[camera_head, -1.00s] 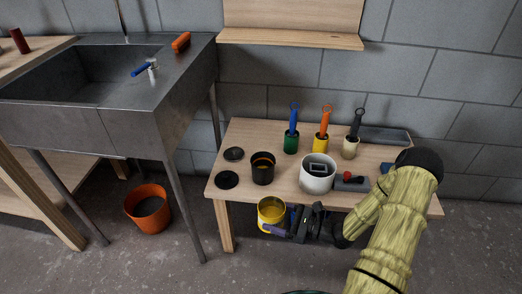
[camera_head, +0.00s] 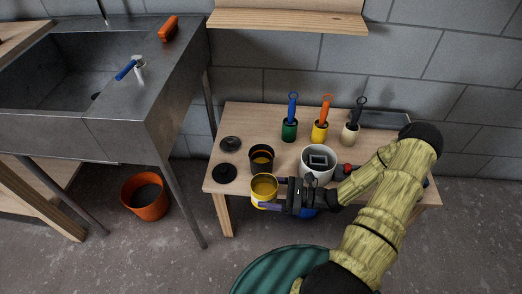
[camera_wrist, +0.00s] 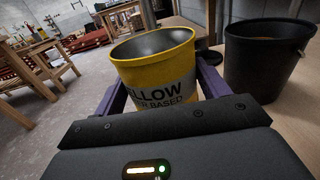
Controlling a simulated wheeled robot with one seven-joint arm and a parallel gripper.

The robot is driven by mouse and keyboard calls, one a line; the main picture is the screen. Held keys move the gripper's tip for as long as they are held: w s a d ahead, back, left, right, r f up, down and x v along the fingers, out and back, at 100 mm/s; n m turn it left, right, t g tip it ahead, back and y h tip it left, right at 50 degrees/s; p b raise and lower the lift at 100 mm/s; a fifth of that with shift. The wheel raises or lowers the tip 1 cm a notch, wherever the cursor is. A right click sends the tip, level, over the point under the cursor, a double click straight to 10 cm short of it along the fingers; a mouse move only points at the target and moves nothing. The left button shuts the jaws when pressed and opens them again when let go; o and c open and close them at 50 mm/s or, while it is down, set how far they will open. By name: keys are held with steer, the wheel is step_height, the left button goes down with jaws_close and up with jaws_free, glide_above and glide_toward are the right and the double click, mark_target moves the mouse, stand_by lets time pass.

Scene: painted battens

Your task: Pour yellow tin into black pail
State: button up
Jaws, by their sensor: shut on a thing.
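The yellow tin (camera_head: 259,199) is upright in my gripper (camera_head: 270,193), whose purple fingers are shut on it from both sides. It is at the table's front edge, in front of the black pail (camera_head: 253,166) in the head view. The black pail (camera_wrist: 262,62) stands upright on the table, right of the tin in the wrist view. Its inside shows an orange-brown patch in the head view.
A white pail (camera_head: 316,178) stands right of the black pail, close to my gripper. Two dark discs (camera_head: 224,172) lie to the left. Green, yellow and cream pots (camera_head: 320,136) holding brushes stand behind. An orange bucket (camera_head: 146,198) is on the floor under the sink.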

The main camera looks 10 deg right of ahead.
mark_target(276, 182)
steer(key=shift+w+r, duration=0.15)
steer(key=shift+w+d+r+m+g+h+p, duration=0.15)
steer(key=shift+w+r+m+p, duration=0.25)
steer(key=shift+m, duration=0.55)
steer(key=shift+w+r+m+g+h+p, duration=0.2)
steer(key=shift+w+r+m, duration=0.4)
steer(key=shift+m, duration=0.35)
step_height(276, 182, up, 6)
steer(key=w+m+p, duration=0.2)
steer(key=p, duration=0.2)
steer(key=shift+w+d+f+m+g, duration=0.15)
steer(key=shift+d+f+m+g, duration=0.05)
steer(key=shift+m+g, duration=0.15)
steer(key=shift+w+r, duration=0.1)
steer(key=shift+r, duration=0.1)
steer(key=shift+w+d+r+m+h+p, duration=0.1)
steer(key=shift+w+r+m+h+p, duration=0.3)
steer(key=shift+m, duration=0.45)
steer(key=shift+f+m+g, duration=0.2)
steer(key=shift+m+g, duration=0.2)
steer(key=shift+m, duration=0.3)
steer(key=shift+r+m+g, duration=0.3)
steer(key=shift+r+m, duration=0.1)
steer(key=shift+m, duration=0.3)
stand_by(0.8)
steer(key=shift+w+f+m, duration=0.25)
steer(key=shift+m, duration=0.35)
stand_by(1.1)
